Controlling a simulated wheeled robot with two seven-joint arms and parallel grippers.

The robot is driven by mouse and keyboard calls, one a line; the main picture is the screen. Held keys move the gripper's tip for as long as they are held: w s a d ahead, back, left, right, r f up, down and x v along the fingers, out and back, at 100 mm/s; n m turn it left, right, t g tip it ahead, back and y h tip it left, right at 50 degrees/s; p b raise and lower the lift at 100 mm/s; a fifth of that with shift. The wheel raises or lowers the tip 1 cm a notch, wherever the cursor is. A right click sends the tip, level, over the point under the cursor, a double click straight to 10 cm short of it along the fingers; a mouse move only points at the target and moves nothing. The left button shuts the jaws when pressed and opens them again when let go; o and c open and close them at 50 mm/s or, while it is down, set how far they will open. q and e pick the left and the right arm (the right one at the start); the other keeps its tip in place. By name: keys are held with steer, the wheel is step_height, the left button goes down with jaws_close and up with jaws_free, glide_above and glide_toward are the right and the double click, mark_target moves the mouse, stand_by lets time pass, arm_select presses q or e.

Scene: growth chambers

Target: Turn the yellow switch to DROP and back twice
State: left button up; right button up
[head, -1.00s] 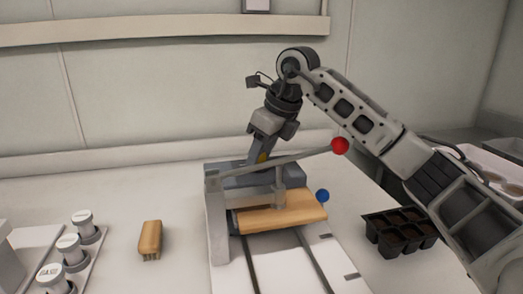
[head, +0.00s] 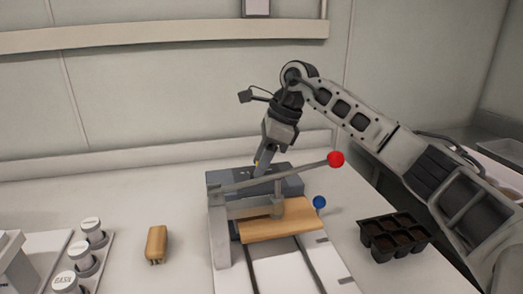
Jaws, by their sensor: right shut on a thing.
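The yellow switch (head: 257,163) shows only as a small yellow patch at the tips of my right gripper, on top of the grey box at the back of the press-like device (head: 288,184). My right gripper (head: 258,170) points down and to the left and is shut on the switch. Its fingers hide most of the switch, and I cannot read any DROP marking. My left gripper is not in view.
A lever with a red ball (head: 336,159) crosses in front of the gripper. A blue knob (head: 319,202) and a wooden board (head: 280,220) sit below it. A brush (head: 157,244), lidded jars (head: 94,231) and a black seedling tray (head: 393,237) stand around.

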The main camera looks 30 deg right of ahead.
steer(key=n, duration=0.1)
steer(key=n+g+p, duration=0.1)
steer(key=n, duration=0.1)
steer(key=n+p, duration=0.1)
steer(key=shift+w+r+n+g, duration=0.2)
steer(key=shift+r+n+g, duration=0.1)
steer(key=shift+g, duration=0.1)
steer(key=shift+f+n+g+p, duration=0.1)
steer(key=shift+n+g+p, duration=0.3)
steer(key=shift+n, duration=0.5)
steer(key=shift+w+n+g+p, duration=0.1)
steer(key=shift+n+g+p, duration=0.3)
steer(key=shift+n, duration=0.8)
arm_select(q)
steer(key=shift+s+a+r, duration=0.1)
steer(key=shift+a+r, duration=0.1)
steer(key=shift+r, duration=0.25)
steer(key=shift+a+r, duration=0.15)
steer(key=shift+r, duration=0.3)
arm_select(e)
steer(key=shift+n+g, duration=0.4)
steer(key=shift+n, duration=0.8)
steer(key=shift+f, duration=0.1)
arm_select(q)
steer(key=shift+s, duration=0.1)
arm_select(e)
steer(key=o, duration=1)
